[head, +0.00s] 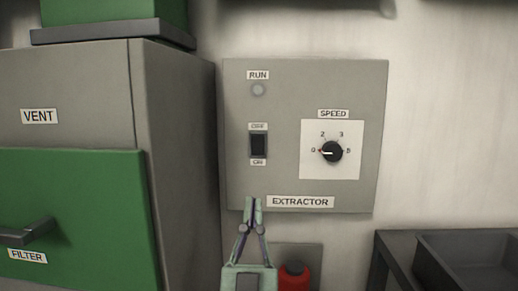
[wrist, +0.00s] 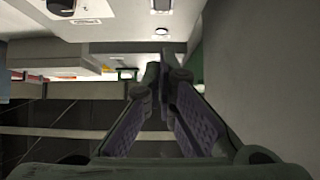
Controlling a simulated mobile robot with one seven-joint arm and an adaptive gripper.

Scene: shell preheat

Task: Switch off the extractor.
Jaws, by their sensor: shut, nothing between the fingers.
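The grey extractor panel (head: 300,90) is on the wall, with an EXTRACTOR label (head: 300,202) along its lower part. A dark rocker switch (head: 258,145) sits at its left, with OFF marked above and ON below. Which side is pressed is too small to tell. The RUN lamp (head: 258,90) above it looks dull grey. A black speed knob (head: 332,152) on a white plate has its pointer toward 0 at the left. My gripper (head: 252,202) is shut and empty, in front of the panel's lower edge, below the switch. Its fingers (wrist: 161,65) also show in the wrist view.
A grey VENT cabinet (head: 65,85) with a green FILTER door (head: 80,200) and a protruding handle (head: 28,234) stands at left. A red object (head: 294,277) is below the panel. A dark tray (head: 470,262) is at lower right. The wall right of the panel is bare.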

